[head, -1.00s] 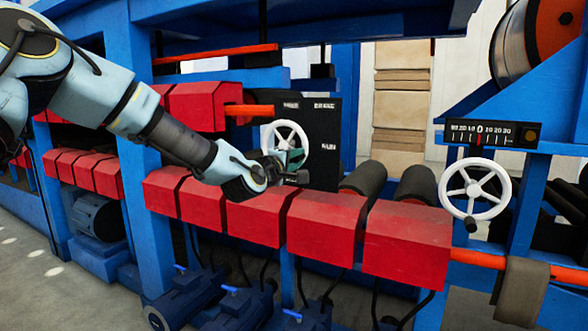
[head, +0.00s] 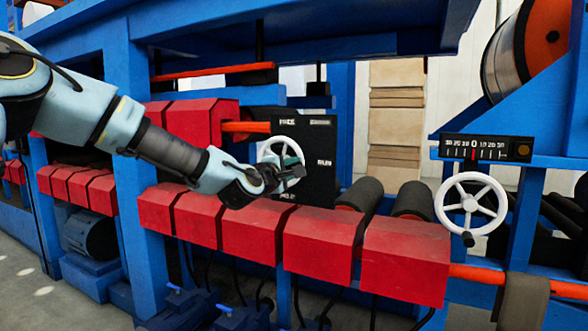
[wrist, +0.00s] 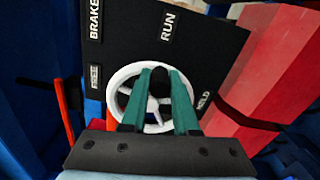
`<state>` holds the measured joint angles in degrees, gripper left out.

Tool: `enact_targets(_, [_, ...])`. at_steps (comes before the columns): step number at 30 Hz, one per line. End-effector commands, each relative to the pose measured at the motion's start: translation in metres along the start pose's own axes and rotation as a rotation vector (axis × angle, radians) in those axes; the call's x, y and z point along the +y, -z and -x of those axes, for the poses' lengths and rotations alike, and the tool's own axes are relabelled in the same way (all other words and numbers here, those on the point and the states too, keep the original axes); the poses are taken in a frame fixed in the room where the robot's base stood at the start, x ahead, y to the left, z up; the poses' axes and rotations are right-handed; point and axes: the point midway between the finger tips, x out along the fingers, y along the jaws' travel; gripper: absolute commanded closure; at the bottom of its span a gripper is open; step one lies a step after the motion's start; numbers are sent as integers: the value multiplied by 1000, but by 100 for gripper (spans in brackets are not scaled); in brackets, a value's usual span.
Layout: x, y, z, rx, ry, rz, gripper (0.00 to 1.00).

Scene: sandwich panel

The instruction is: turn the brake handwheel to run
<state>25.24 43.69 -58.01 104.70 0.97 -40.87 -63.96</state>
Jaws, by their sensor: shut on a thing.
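The brake handwheel is a white spoked wheel (head: 283,138) on the front of a black panel (head: 318,150) at the middle of the head view. In the wrist view the white wheel (wrist: 117,92) is behind my fingers. My gripper (wrist: 158,78) has its teal fingers shut on a black knob at the wheel's rim. In the head view my gripper (head: 290,172) covers the lower part of the wheel. The wrist view shows the labels RUN (wrist: 168,26), BRAKE (wrist: 95,18), FREE (wrist: 95,77) and HELD (wrist: 204,101) around the wheel. I see no clear pointer.
A row of red covers (head: 255,232) runs below my arm. Dark rollers (head: 412,200) lie to the right of the panel. A second white handwheel (head: 470,180) stands at the right under a scale (head: 487,149). Blue frame posts and beams surround the panel.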

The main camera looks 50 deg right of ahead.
Motion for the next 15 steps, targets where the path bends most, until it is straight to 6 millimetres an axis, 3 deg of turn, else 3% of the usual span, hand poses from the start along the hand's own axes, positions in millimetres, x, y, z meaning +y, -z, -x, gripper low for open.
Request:
enact_targets(2, [0, 0, 0, 0, -1, -1, 100])
enact_targets(3, [1, 0, 0, 0, -1, -1, 70])
enact_targets(10, [0, 0, 0, 0, -1, -1, 44])
enact_targets(15, [0, 0, 0, 0, -1, -1, 42])
